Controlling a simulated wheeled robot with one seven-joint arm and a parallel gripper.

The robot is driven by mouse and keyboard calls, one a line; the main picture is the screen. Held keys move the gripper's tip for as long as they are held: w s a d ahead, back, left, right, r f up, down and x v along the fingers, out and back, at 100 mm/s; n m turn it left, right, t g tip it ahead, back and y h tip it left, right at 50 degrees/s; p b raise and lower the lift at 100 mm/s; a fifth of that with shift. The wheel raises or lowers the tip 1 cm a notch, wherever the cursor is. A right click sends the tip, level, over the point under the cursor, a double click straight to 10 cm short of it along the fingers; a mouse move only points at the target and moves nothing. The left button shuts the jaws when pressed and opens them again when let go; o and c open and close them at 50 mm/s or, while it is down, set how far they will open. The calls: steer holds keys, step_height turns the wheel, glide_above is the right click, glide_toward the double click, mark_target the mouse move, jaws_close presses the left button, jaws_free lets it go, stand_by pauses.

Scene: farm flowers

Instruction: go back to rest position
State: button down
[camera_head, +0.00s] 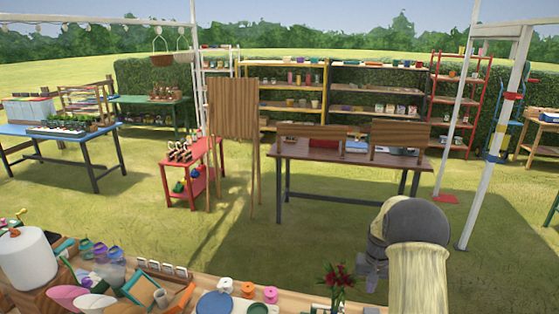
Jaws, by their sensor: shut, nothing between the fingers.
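My arm rises at the lower right, with a grey rounded joint and a pale link. My gripper (371,281) is the small grey part at the arm's left side, pointing down beyond the near table's edge. It is shut and holds nothing. A dark red flower bunch (337,280) with green leaves stands just left of it, apart from it as far as I can tell. The gripper's fingertips are small and partly hidden by the arm.
The near wooden table (205,280) holds a white paper roll (28,258), colored cups, spools (270,294) and a blue-grey disc (214,304). Open grass (300,235) lies beyond it. A brown table (350,163), a red cart (190,172) and a white post (493,150) stand farther back.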

steer(key=s+a+r+n, duration=0.1)
steer(key=s+a+r, duration=0.2)
steer(key=s+a, duration=0.2)
steer(key=s+a+r+n+t, duration=0.1)
steer(key=s+a+r, duration=0.3)
steer(key=s, duration=0.8)
steer(key=s+a+r+n+t, duration=0.1)
steer(key=s+a+r, duration=0.2)
steer(key=s+a, duration=0.3)
steer(key=shift+s+a+r+b, duration=0.25)
steer(key=shift+s+r+b, duration=0.1)
steer(key=shift+s, duration=0.8)
steer(key=shift+w, duration=0.1)
